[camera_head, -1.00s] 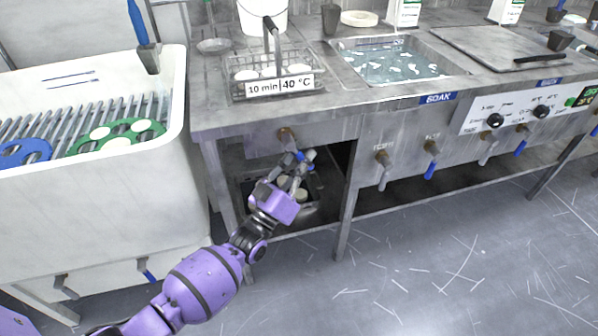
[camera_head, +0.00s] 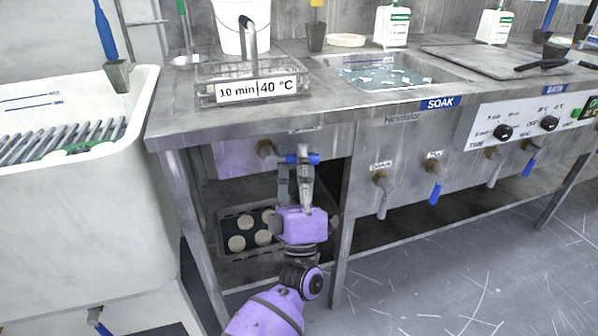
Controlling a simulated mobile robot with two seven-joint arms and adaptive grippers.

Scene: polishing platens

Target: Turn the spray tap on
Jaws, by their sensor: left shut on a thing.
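The blue lever lies roughly level, pointing right. My left gripper (camera_head: 299,162) comes up from below and is shut on the lever; its fingers hide part of it. My right gripper is not in view.
A black tray with pale discs (camera_head: 237,242) sits on the shelf below. A bench leg (camera_head: 342,235) stands right of my arm. More taps, one blue-handled (camera_head: 435,192), line the front further right. A white trough (camera_head: 85,215) stands at left.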

